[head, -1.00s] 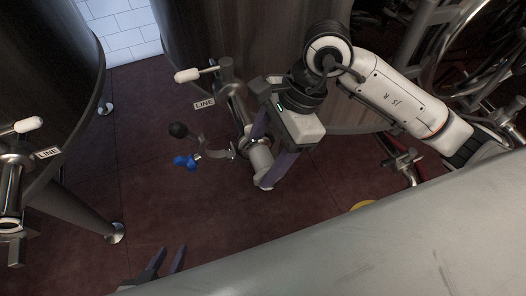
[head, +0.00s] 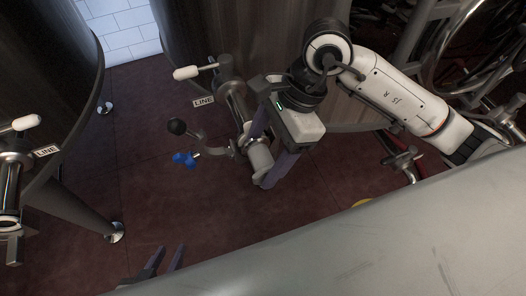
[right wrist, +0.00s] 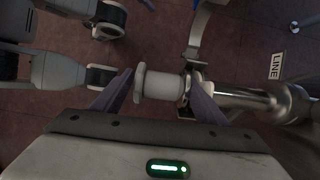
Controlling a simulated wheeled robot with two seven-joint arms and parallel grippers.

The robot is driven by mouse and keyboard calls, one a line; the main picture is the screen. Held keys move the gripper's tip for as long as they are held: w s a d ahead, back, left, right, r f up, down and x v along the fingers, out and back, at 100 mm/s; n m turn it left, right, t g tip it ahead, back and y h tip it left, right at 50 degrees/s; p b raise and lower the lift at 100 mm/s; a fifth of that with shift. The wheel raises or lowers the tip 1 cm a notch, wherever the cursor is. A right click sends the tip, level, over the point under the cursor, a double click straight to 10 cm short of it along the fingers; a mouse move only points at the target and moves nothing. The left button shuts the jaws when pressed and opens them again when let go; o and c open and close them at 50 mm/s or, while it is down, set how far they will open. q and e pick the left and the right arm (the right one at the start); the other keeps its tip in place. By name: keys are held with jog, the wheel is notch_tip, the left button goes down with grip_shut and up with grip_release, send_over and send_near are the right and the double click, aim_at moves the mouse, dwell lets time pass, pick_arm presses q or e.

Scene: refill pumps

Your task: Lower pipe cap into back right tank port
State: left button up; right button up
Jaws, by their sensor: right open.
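The pipe cap, a pale grey spool-shaped cylinder (head: 260,156), sits at the end of the metal tank port pipe (head: 236,103). In the right wrist view the cap (right wrist: 160,85) lies between my right fingers, its right end against or very close to the port mouth (right wrist: 196,88); I cannot tell how firmly it is seated. My right gripper (head: 268,152) is open, one finger on each side of the cap. A clamp (head: 218,148) with a black ball knob and a blue wing nut (head: 185,159) hangs open beside the joint. My left gripper (head: 165,260) is open and empty at the bottom edge.
A tank (head: 55,60) with another port pipe stands at the left, and a white-handled valve (head: 195,72) is above the port. LINE labels mark both pipes. A large pale curved surface (head: 360,240) fills the lower right.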

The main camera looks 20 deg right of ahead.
jog(key=shift+w+d, duration=0.2)
jog(key=shift+w, duration=0.15)
jog(key=shift+d+r, duration=0.1)
jog(key=shift+r, duration=0.15)
jog(key=p+v, duration=0.4)
jog(key=v, duration=0.3)
jog(key=shift+r, duration=0.45)
jog(key=shift+s+f, duration=0.1)
jog(key=shift+s, duration=0.1)
